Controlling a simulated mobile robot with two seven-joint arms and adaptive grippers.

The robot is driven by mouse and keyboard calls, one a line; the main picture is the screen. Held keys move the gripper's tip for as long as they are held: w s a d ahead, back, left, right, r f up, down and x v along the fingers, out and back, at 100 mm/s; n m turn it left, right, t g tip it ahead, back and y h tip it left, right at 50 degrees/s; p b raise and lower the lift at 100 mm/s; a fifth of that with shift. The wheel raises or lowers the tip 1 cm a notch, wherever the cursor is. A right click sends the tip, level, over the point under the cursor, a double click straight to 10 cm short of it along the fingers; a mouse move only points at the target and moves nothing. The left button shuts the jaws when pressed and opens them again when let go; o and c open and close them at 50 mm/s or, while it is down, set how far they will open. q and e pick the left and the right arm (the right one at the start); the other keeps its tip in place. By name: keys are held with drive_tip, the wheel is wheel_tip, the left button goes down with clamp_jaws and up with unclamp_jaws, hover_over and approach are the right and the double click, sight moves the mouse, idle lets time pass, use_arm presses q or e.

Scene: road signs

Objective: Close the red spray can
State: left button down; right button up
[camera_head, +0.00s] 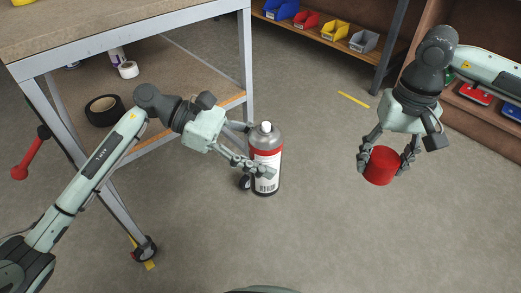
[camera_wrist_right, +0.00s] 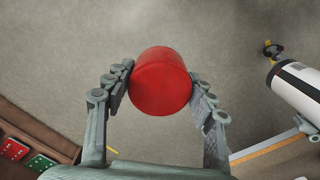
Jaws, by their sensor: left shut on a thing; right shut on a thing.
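The spray can (camera_head: 265,165) is upright, with a red band, a white label and a bare white nozzle on top. My left gripper (camera_head: 258,158) is shut on its body from the left. My right gripper (camera_head: 385,162) is shut on a red cap (camera_head: 381,167), held to the right of the can and apart from it. In the right wrist view the red cap (camera_wrist_right: 160,82) sits between both fingers, and the can (camera_wrist_right: 298,88) lies at the right edge, partly cut off.
A workbench (camera_head: 130,22) with a lower shelf stands at the left; black tape (camera_head: 104,109) lies on that shelf. Shelving with coloured bins (camera_head: 334,30) is at the back. The floor between can and cap is clear.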

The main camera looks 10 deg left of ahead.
wheel_tip(320, 180, up, 16)
drive_tip(key=n, duration=0.4)
hover_over(266, 124)
drive_tip(key=shift+r, duration=0.1)
drive_tip(key=shift+f, duration=2.05)
drive_tip(key=shift+f, duration=0.85)
drive_tip(key=shift+f, duration=0.65)
